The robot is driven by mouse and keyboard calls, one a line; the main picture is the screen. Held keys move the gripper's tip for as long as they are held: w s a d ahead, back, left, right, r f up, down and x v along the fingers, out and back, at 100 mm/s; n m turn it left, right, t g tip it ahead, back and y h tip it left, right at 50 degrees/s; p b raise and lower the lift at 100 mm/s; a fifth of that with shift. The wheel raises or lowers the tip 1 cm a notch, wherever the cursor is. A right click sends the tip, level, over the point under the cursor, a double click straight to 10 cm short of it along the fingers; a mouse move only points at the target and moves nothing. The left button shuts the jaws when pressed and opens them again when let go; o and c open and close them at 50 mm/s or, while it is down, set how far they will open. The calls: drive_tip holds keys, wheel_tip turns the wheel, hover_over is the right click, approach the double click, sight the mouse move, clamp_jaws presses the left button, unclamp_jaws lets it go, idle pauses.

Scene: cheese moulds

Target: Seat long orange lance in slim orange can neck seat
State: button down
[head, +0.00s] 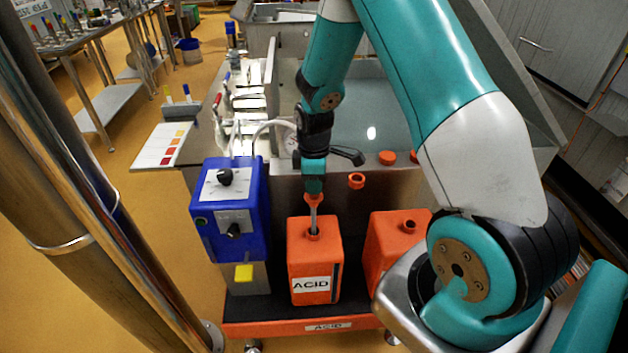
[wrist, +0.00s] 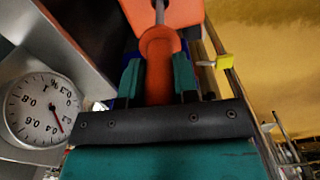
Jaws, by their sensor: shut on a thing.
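My gripper (head: 314,184) is shut on the orange head of the lance (head: 313,200). The lance hangs upright below it, and its thin grey shaft runs down to the neck (head: 313,236) of the orange can labelled ACID (head: 298,262). The lower end of the shaft is not visible at the neck, and its orange head is well above the neck. In the wrist view, the orange lance head (wrist: 158,65) sits between the two teal fingers of my gripper (wrist: 158,78), with part of the orange can (wrist: 186,10) beyond.
A second orange can (head: 384,246) stands to the right. A blue pump box (head: 228,205) stands close on the left. The cans stand on a low orange-edged trolley (head: 270,328). Behind is a steel vat, with orange caps (head: 387,158) and an orange ring (head: 356,181) nearby. A dial gauge (wrist: 40,108) shows in the wrist view.

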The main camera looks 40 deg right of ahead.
sight(314, 218)
drive_tip(key=shift+f+b, duration=4.5)
drive_tip(key=shift+f, duration=2.15)
drive_tip(key=c, duration=0.8)
unclamp_jaws()
drive_tip(key=shift+r, duration=0.15)
wheel_tip(314, 218, up, 17)
drive_tip(key=shift+r+p, duration=0.1)
drive_tip(key=shift+p, duration=0.2)
